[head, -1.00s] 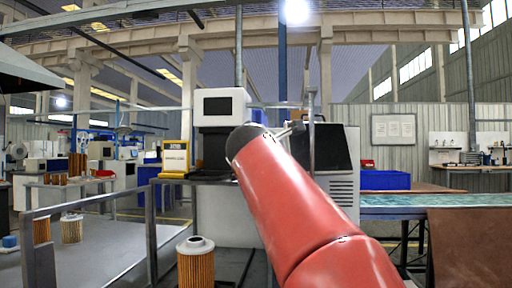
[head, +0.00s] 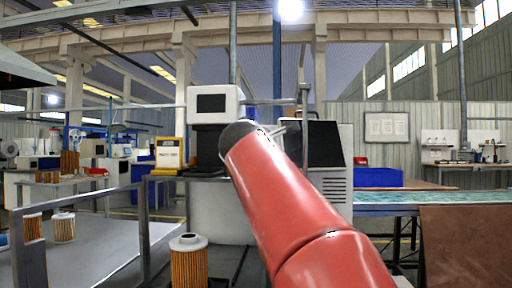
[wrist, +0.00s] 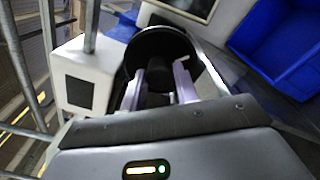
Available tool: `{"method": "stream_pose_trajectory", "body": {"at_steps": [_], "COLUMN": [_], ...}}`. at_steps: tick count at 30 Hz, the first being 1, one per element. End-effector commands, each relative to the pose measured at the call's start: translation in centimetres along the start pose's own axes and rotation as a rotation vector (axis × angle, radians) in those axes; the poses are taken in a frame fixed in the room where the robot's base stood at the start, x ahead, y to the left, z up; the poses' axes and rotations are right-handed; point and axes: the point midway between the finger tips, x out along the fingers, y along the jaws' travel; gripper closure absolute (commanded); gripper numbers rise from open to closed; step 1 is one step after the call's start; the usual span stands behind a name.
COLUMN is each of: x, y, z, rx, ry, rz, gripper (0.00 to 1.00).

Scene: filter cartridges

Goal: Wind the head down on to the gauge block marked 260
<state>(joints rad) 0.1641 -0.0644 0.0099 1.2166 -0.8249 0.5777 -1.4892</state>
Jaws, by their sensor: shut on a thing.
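My gripper (wrist: 158,92) shows in the wrist view, its two pale fingers closed around a dark knob (wrist: 158,72). A round black shape, like a wheel or disc (wrist: 150,42), lies behind the knob. In the head view my red arm reaches forward and hides the gripper and the knob. A white machine (head: 228,93) with a dark screen stands just left of the arm's far end; a white unit with a dark screen also shows in the wrist view (wrist: 75,72). I cannot make out the head or any gauge block marked 260.
A yellow-framed device (head: 168,153) stands left of the white machine. A pleated filter cartridge (head: 189,265) stands in front, left of my arm. A metal rail (head: 142,220) is further left. A blue bin (head: 378,177) and a bench (head: 440,197) are to the right.

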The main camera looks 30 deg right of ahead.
Motion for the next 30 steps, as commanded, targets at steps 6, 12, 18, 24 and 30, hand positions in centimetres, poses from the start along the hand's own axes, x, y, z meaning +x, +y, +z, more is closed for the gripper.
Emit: {"method": "stream_pose_trajectory", "body": {"at_steps": [6, 12, 18, 24, 30], "x": [0.01, -0.01, 0.02, 0.02, 0.05], "y": [-0.19, -0.23, -0.29, -0.32, -0.35], "z": [-0.15, -0.22, -0.3, -0.34, -0.35], "rx": [0.145, 0.33, 0.52, 0.711, 0.9], "ry": [-0.002, -0.005, -0.008, -0.011, -0.015], "rz": [0.003, 0.007, 0.01, 0.013, 0.017], "gripper": [0.93, 0.93, 0.93, 0.93, 0.93]}}
